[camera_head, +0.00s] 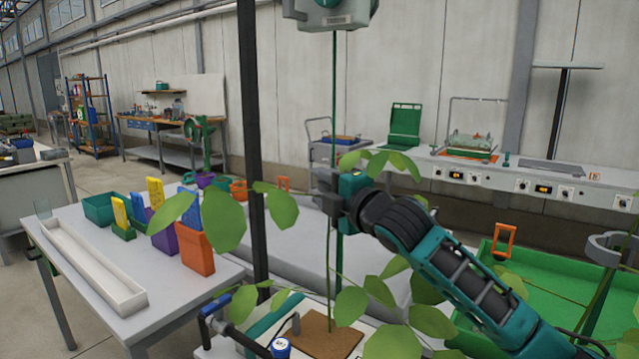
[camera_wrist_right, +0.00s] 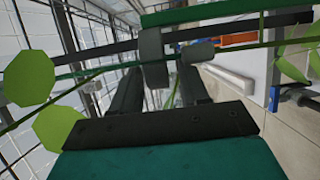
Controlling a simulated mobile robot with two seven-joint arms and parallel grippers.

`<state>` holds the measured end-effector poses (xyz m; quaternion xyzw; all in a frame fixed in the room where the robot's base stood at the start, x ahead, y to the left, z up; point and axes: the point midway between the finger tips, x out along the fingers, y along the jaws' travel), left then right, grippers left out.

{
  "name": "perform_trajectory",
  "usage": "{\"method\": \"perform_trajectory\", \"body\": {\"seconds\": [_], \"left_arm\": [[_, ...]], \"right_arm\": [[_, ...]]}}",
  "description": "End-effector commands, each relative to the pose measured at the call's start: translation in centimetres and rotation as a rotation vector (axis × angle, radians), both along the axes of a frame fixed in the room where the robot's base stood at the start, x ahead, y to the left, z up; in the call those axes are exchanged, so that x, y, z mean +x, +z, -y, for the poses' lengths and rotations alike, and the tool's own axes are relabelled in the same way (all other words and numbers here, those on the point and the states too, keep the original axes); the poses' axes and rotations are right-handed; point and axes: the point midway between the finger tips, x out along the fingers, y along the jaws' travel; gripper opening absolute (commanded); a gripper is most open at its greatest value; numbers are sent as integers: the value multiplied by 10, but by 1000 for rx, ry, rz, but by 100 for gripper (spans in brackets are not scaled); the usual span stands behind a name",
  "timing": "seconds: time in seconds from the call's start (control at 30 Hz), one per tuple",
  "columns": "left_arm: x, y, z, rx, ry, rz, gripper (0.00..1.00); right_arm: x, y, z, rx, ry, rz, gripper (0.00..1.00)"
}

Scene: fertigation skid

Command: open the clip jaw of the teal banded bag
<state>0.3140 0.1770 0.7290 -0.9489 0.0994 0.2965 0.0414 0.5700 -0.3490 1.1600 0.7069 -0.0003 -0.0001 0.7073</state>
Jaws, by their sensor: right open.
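No bag with a teal band and no clip jaw can be made out for certain in either view. A pale, clear bag-like bundle (camera_head: 470,142) lies on the far bench, too small to tell a band or clip. My right gripper (camera_head: 328,188) is raised at the leafy plant, beside its thin green stem (camera_head: 328,250). In the right wrist view, the right gripper (camera_wrist_right: 174,57) has its two dark fingers apart, and a thin green stem crosses near the fingertips. I cannot tell whether the stem touches them. My left gripper is not in view.
A teal post (camera_head: 337,100) and a dark upright (camera_head: 251,140) stand close to the right gripper. The left table holds a white trough (camera_head: 92,268), an orange bin (camera_head: 196,250) and a teal bin (camera_head: 99,209). A green tray (camera_head: 570,295) lies at right.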

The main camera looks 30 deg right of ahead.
Motion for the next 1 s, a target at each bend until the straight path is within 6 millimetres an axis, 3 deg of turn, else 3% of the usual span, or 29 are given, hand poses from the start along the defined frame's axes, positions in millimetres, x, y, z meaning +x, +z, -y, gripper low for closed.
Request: {"method": "perform_trajectory", "body": {"seconds": [0.2, 0.5, 1.0], "left_arm": [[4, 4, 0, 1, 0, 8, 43], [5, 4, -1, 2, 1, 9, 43], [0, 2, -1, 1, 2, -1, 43]], "right_arm": [[16, 1, 0, 1, 0, 1, 45], [17, 0, 0, 0, 1, 0, 45], [17, 0, 0, 0, 1, -1, 0]]}}
